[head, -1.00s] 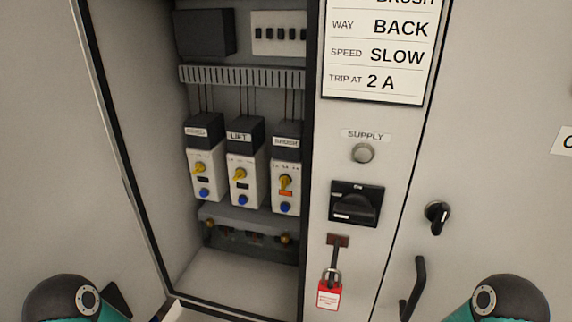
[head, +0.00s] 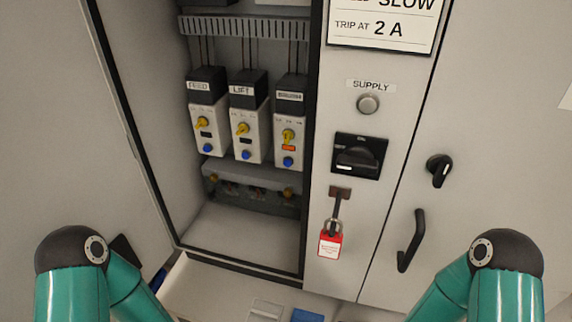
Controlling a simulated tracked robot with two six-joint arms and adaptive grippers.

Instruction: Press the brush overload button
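Three overload units stand in a row inside the open cabinet. The left one (head: 206,128) is labelled FEED and the middle one (head: 247,137) LIFT. The label of the right unit (head: 289,140) is too small to read clearly. Each has a yellow knob and a blue button below it. The right unit's blue button (head: 288,161) sits under a small orange-red window, while the windows on the other two look dark. My arms show at the lower left and lower right, but both grippers are outside the picture.
Right of the opening are a SUPPLY lamp (head: 368,103), a black rotary switch (head: 358,157) and a red padlock tag (head: 330,243). A black door handle (head: 411,242) sticks out further right. A sign (head: 386,23) reads TRIP AT 2 A. The cabinet floor (head: 243,238) is bare.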

